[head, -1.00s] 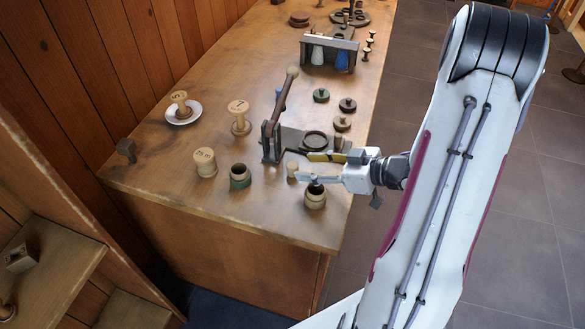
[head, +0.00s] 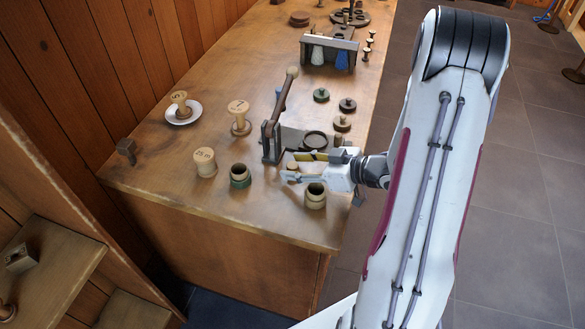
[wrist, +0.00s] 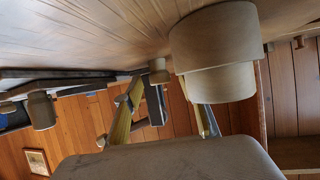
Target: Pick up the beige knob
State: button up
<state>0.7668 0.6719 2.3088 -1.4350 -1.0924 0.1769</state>
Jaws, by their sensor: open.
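The beige knob (head: 292,166) is a small turned piece standing on the bench, left of my gripper's body. In the wrist view the knob (wrist: 158,72) shows small, between the lines of the two fingers. My gripper (head: 290,168) is open and low over the bench, its fingers pointing left. In the head view one finger lies behind the knob and one in front, partly covering it. The wrist view shows the fingers (wrist: 165,92) spread apart. I cannot tell whether either finger touches the knob.
A beige jar (head: 315,197) stands close in front of the gripper; it looms large in the wrist view (wrist: 215,45). A lever device (head: 271,140) stands just behind.

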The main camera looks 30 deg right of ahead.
aim_at(297, 167)
jog(key=c, duration=0.9)
jog(key=shift+r, duration=0.1)
notch_tip(297, 167, up, 10)
dwell(0.6)
dwell(0.5)
